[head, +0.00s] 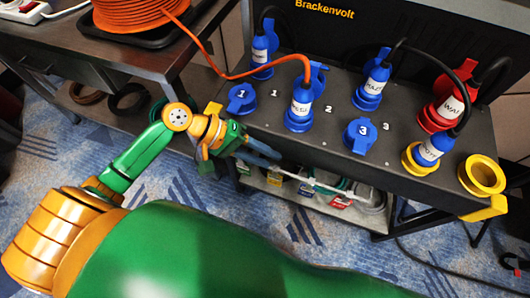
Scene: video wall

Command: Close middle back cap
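The grey panel (330,118) carries blue sockets with hinged caps. The cap marked 1 (242,98) and the cap marked 3 (361,134) lie shut. Between them, a blue plug (300,108) on an orange cable sits in a socket, with a blue cap (319,77) standing open behind it. Further back are a left blue plug (261,52) and a right blue plug (373,87), with open caps behind them. My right gripper is out of view.
A red plug (440,108), a yellow-collared plug (428,151) and an open yellow socket (482,175) are at the right. An orange cable reel (135,14) stands on the left table, its cable crossing above the panel. A lower shelf holds cables and coloured tags.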

